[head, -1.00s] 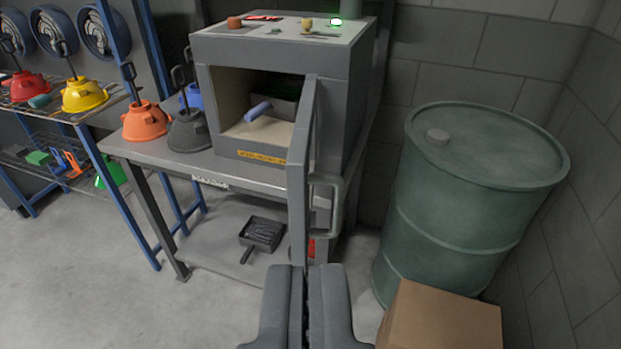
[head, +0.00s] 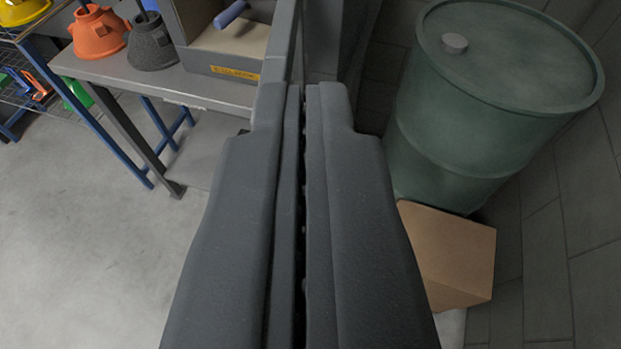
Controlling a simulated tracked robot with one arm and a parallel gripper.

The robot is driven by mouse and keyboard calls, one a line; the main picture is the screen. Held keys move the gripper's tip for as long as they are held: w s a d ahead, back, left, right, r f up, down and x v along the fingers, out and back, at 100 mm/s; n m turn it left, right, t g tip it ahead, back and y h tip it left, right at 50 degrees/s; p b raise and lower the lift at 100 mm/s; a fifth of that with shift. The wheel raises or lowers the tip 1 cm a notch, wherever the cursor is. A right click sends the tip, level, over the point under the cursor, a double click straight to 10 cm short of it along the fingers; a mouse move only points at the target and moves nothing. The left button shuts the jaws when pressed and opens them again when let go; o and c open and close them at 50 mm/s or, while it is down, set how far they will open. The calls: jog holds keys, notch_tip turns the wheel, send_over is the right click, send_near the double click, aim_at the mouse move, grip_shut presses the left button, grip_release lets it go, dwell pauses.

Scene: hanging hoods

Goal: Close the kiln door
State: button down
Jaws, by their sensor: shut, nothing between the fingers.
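The grey kiln (head: 197,60) stands at the top of the view, cut off by the frame edge. Its front is open to the left of the door, and a blue handle (head: 230,14) shows inside. The kiln door (head: 287,50) stands swung out, seen nearly edge-on. My gripper (head: 304,92) is shut and empty. It points forward in the middle of the view, its tips over the lower part of the door in the picture. The door handle is not visible, and I cannot tell whether the fingers touch the door.
The kiln sits on a grey metal table (head: 110,72) with an orange vessel (head: 98,36) and a dark grey vessel (head: 153,45). A green drum (head: 480,120) and a cardboard box (head: 445,255) stand at the right. The floor (head: 80,240) at the left is clear.

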jog(key=w+d+f+g+y+p, duration=0.3)
jog(key=w+d+f+g+p, duration=0.15)
jog(key=f+p, duration=0.4)
jog(key=w+d+f+g+y+p, duration=0.2)
jog(key=w+d+f+g+p, duration=0.3)
jog(key=p, duration=0.6)
jog(key=w+a+f, duration=0.4)
jog(key=a+f, duration=0.5)
jog(key=shift+a+f+n+p, duration=0.25)
jog(key=shift+n+p, duration=0.05)
jog(key=shift+a, duration=0.15)
